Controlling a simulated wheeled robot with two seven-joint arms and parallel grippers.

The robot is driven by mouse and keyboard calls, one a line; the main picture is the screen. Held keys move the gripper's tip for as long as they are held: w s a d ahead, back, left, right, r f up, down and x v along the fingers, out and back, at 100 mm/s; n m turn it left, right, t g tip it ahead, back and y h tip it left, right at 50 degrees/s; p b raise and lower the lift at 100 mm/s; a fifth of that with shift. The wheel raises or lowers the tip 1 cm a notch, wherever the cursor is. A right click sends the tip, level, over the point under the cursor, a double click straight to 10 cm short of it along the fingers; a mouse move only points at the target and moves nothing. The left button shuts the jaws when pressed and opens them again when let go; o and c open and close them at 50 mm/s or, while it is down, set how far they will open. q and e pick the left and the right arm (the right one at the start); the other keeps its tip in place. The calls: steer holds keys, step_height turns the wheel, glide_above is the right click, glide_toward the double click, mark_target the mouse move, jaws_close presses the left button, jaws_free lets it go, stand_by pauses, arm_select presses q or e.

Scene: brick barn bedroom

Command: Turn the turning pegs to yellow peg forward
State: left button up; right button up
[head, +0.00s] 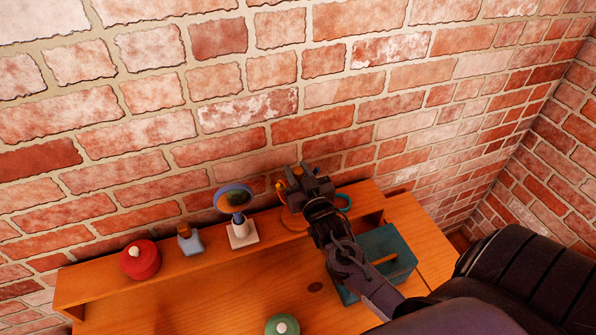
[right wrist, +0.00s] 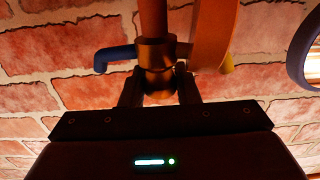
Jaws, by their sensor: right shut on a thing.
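The turning pegs stand on the raised shelf against the brick wall, with a round wooden base (head: 292,221) showing beside my arm. In the right wrist view they show as a wooden post (right wrist: 153,20) with a brass-coloured hub (right wrist: 155,52), a blue peg (right wrist: 116,54) to the left and a yellow tip (right wrist: 227,66) at the right, partly behind a broad orange wooden piece (right wrist: 215,35). My right gripper (head: 305,184) covers most of them in the head view. In the right wrist view its fingers (right wrist: 158,90) are shut on the hub's lower part. My left gripper is out of view.
On the shelf to the left are a round blue-rimmed mirror (head: 233,198) on a white base, a small blue bottle (head: 190,242) and a red pot (head: 140,261). A teal box (head: 385,245) and a green round thing (head: 282,325) are on the desk (head: 220,300).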

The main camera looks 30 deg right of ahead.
steer(key=n+y, duration=0.3)
steer(key=y, duration=0.1)
steer(key=n+y, duration=0.1)
steer(key=y, duration=0.2)
steer(key=shift+n, duration=0.3)
steer(key=n+y+b, duration=0.1)
steer(key=y, duration=0.1)
steer(key=n+g+y+b, duration=0.1)
steer(key=y, duration=0.1)
steer(key=shift+f+n, duration=0.15)
steer(key=shift+n, duration=0.25)
steer(key=n+g+y+b, duration=0.1)
steer(key=y+b, duration=0.1)
steer(key=n+g+y+b, duration=0.1)
steer(key=n+y+b, duration=0.1)
steer(key=n+g+y+b, duration=0.1)
steer(key=g+y+b, duration=0.1)
steer(key=shift+f, duration=0.25)
steer(key=n+g+y+b, duration=0.1)
steer(key=b, duration=0.2)
steer(key=n+g+y+b, duration=0.1)
steer(key=n+g+b, duration=0.1)
steer(key=b, duration=0.2)
steer(key=n+g+y+b, duration=0.1)
steer(key=g+b, duration=0.1)
steer(key=b, duration=0.1)
steer(key=shift+r, duration=0.25)
steer(key=shift+r+n+g+y+b, duration=0.15)
steer(key=shift+n+g+y+b, duration=0.25)
steer(key=shift+b, duration=0.5)
